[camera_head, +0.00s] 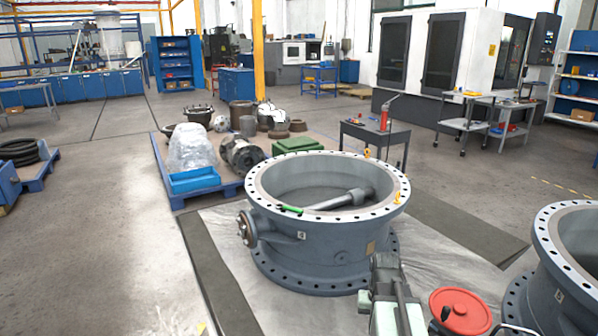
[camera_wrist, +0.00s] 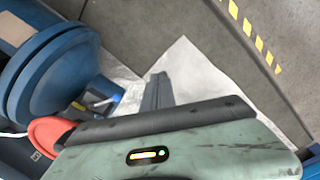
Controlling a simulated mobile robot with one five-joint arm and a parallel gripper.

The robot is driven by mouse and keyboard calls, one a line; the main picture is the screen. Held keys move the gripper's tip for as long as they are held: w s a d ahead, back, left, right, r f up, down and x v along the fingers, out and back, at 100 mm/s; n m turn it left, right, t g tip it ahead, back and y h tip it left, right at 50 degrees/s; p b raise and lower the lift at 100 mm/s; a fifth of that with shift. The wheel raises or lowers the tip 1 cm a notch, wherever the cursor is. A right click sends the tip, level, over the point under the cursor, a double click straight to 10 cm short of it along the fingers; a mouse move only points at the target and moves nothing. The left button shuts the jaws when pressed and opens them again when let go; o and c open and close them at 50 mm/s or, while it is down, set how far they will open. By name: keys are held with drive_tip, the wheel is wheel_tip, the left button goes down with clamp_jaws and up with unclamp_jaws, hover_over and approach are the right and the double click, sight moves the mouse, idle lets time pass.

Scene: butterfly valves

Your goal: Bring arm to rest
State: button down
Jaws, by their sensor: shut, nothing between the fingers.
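My gripper (camera_head: 385,262) shows at the bottom of the head view, dark grey, in front of the large grey valve body (camera_head: 318,262). It appears shut and empty. In the wrist view my gripper (camera_wrist: 157,80) points up the picture, over a pale sheet and the grey floor, with nothing between its fingers. The valve body lies flat with its round bore facing up. I cannot tell how far the gripper is from the valve body.
A second valve body (camera_head: 575,250) stands at the right edge. A blue flanged part (camera_wrist: 52,72) is at left in the wrist view. A blue pallet (camera_head: 182,198) with parts and a small dark table (camera_head: 376,134) stand beyond.

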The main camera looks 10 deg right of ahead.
drive_tip(key=w+a+n, duration=0.2)
drive_tip(key=a+n, duration=0.2)
drive_tip(key=a, duration=1.4)
wheel_tip(320, 180, up, 20)
drive_tip(key=s+p, duration=0.1)
drive_tip(key=p, duration=1.9)
drive_tip(key=shift+a, duration=0.45)
